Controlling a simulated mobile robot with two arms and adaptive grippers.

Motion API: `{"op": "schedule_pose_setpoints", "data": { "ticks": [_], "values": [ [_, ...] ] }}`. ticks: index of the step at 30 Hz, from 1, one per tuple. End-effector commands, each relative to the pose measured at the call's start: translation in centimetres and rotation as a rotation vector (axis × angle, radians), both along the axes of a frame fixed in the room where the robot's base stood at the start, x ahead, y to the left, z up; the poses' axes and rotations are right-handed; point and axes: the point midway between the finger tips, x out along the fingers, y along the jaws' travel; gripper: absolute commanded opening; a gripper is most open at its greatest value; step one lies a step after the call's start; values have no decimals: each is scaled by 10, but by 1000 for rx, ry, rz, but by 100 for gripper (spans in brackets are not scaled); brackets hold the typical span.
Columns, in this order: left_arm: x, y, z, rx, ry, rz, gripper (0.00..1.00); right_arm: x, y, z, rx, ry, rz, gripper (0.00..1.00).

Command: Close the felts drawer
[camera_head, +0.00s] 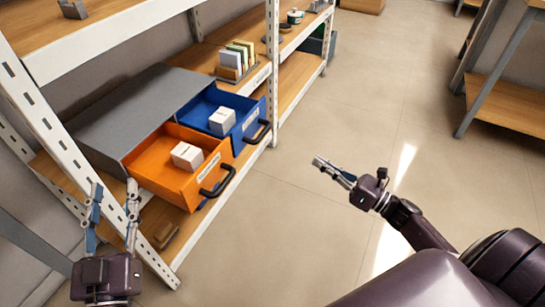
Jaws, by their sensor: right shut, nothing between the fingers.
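Two drawers stand pulled out of a grey cabinet (145,105) on the shelf, an orange drawer (160,178) and a blue drawer (200,103) beside it. Each has a dark handle, a front label too small to read, and a white box inside. I cannot tell which one is the felts drawer. My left gripper (114,190) is open and empty at the lower left, left of the orange drawer and near the shelf post. My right gripper (319,162) is shut and empty over the floor, right of both drawers and apart from their handles.
A white perforated shelf post (55,125) rises between my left gripper and the cabinet. A brown block (163,236) lies on the lower shelf. A rack with upright cards (237,60) stands behind the blue drawer. The floor (300,215) in front is clear.

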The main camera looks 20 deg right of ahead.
Motion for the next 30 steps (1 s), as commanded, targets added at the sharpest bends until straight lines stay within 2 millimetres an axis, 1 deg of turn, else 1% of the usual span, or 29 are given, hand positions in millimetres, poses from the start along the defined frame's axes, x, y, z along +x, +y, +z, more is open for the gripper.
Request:
{"op": "schedule_pose_setpoints", "data": {
  "ticks": [1,3,6,8,11,14,24,30],
  "values": [
    [-9,2,12,-15,-56,-1,40,-2,4,0,-84,-72,35,0],
    [-19,4,36,-31,-114,-2,40,-5,10,11,-177,-154,73,0],
    [-29,6,57,-44,-162,-3,40,-8,15,21,-253,-225,102,0],
    [-32,6,64,-49,-176,-5,40,-8,17,25,-273,-243,109,0],
    [-34,6,69,-54,-195,-5,40,-2,22,29,-280,-251,112,0],
    [-36,6,75,-62,-224,-7,40,9,31,32,-278,-251,112,0],
    [-58,8,107,-112,-398,-16,40,66,74,44,-274,-248,110,0],
    [-73,10,124,-142,-500,-22,40,90,91,49,-274,-246,109,0]
  ]
}}
